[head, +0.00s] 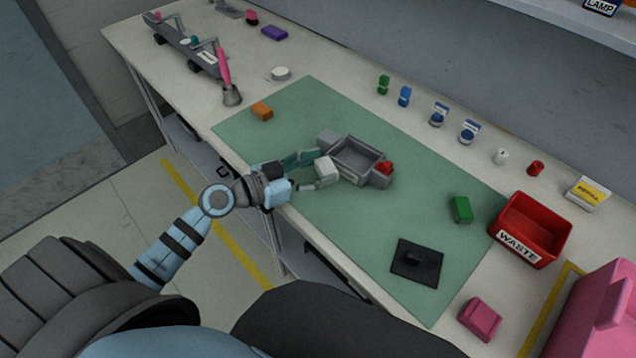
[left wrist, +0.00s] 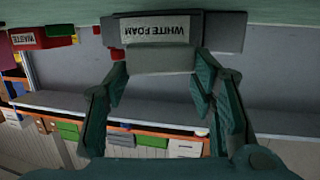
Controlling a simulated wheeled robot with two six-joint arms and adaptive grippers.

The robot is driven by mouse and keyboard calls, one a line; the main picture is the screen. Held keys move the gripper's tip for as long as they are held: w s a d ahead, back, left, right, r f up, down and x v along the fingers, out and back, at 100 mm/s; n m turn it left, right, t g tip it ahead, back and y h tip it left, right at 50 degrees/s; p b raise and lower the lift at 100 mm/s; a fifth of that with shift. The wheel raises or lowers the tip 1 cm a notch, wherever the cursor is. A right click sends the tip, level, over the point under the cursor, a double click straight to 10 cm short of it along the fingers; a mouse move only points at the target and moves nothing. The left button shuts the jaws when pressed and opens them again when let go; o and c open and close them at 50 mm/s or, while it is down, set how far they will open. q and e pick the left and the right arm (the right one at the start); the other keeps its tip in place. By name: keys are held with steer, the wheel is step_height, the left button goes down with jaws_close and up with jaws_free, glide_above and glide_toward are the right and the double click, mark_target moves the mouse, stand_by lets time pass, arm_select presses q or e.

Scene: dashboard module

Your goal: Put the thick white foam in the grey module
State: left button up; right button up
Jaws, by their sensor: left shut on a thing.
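The thick white foam (head: 325,169) is a pale block between the fingertips of my left gripper (head: 313,171). It also shows in the left wrist view (left wrist: 160,60), held between the two teal fingers. The grey module (head: 350,165) is an open box on the green mat, just beyond the foam, and its inside looks empty. In the left wrist view the module (left wrist: 224,30) shows upside down, with a "WHITE FOAM" label. The foam is outside the module at its near side; I cannot tell whether they touch. My right gripper is not in view.
The green mat (head: 350,245) has free room around the module. A red part (head: 384,168) sits at the module's right end. A green block (head: 461,209), a black plate (head: 416,262) and an orange block (head: 262,111) lie around. A red waste bin (head: 507,238) stands right.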

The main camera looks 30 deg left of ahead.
arm_select(q)
steer(key=shift+f+b, duration=0.4)
steer(key=shift+f, duration=1.15)
steer(key=shift+f, duration=0.15)
steer(key=o, duration=0.7)
steer(key=shift+o, duration=0.2)
